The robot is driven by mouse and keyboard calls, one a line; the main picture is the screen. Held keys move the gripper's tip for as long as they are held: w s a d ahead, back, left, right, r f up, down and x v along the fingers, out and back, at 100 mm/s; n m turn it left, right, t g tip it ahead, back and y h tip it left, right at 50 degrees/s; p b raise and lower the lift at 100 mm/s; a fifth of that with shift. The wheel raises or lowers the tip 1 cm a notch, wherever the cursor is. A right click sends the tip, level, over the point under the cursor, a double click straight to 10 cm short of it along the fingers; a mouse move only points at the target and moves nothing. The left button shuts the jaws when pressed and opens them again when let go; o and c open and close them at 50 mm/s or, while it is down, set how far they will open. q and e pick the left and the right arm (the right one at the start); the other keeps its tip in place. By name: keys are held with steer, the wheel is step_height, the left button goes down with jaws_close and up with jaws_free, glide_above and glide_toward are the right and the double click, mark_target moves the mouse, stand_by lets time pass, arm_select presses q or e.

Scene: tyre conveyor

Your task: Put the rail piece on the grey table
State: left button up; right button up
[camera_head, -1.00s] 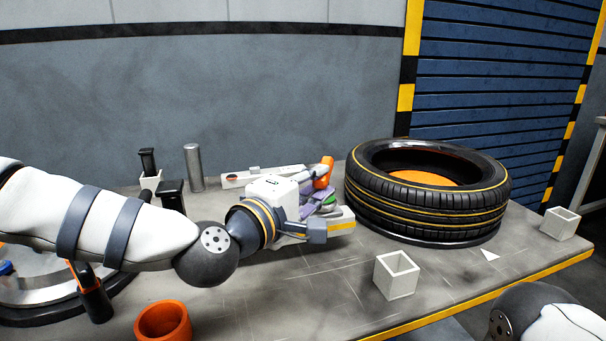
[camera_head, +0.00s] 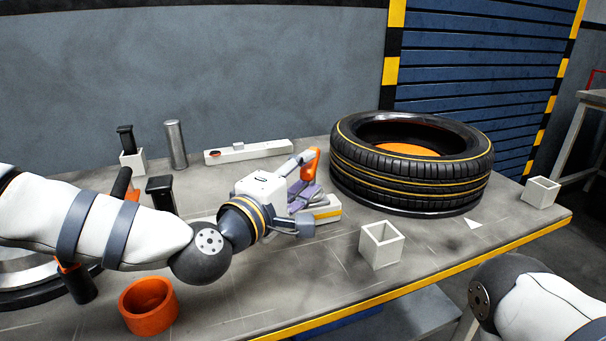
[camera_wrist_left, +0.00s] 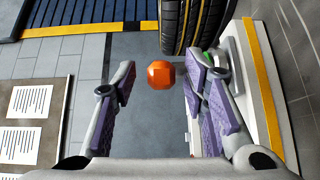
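A long white bar (camera_head: 248,152) with a small grey lump on top lies at the back of the grey table (camera_head: 320,277); it looks like the rail piece. My left gripper (camera_head: 322,188) points right, in front of the bar and left of the tyre. In the left wrist view the gripper's purple-padded fingers (camera_wrist_left: 160,108) are wide apart. An orange faceted part (camera_wrist_left: 160,75) shows between them, with no visible finger contact. A white, yellow-striped piece (camera_head: 329,212) is beside the fingers on the near side; I cannot tell what it is. My right gripper is out of view.
An orange cup (camera_head: 148,306), a metal cylinder (camera_head: 176,145) and black-handled tools are at the left. The front middle is clear.

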arm_select(q)
steer(key=shift+r, duration=0.25)
steer(key=v, duration=1.2)
steer(key=shift+p, duration=0.4)
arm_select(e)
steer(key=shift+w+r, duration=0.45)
arm_select(q)
steer(key=shift+a+f, duration=0.1)
steer(key=shift+f, duration=0.15)
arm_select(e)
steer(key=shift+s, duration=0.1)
